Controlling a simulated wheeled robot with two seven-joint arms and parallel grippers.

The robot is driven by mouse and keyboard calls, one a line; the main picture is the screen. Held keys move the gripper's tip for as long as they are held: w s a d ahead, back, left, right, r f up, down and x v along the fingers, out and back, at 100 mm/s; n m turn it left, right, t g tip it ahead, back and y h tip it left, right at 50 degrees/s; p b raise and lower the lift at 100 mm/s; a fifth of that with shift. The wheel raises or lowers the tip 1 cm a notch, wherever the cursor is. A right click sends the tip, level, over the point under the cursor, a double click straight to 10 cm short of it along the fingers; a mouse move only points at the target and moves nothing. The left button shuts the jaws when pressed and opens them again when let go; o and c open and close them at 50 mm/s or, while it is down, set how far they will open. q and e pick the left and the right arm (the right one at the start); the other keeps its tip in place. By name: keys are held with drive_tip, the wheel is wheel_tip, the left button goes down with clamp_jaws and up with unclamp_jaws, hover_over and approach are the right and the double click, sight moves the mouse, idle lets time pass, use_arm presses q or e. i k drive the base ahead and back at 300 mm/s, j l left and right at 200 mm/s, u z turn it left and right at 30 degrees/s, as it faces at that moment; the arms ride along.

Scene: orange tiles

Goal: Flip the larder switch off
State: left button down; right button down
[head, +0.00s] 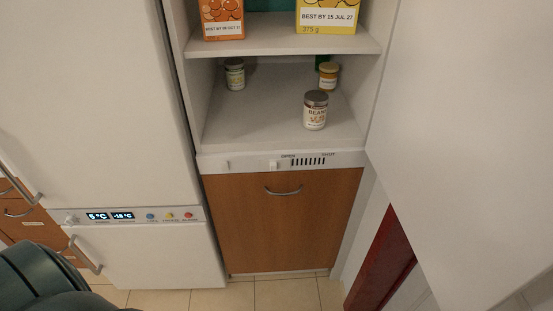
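The larder is an open cupboard with a white front strip (345,160) below its lower shelf. A small white switch (228,164) sits at the left end of this strip. It is too small to tell which way it is set. To its right is a white slider knob (274,165), at the left of a dark slotted vent (308,161) labelled OPEN and SHUT. Neither gripper is in view. A dark green rounded part at the lower left looks like part of my arm, well away from the strip.
Jars, including a labelled jar (315,110), stand on the lower shelf; boxes (327,16) stand above. A wooden door (283,225) is below the strip. A white fridge-freezer (100,110) is left; a large white panel (465,130) fills the right. Space before the strip looks clear.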

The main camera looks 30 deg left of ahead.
sight(224, 165)
drive_tip(key=u, duration=1.25)
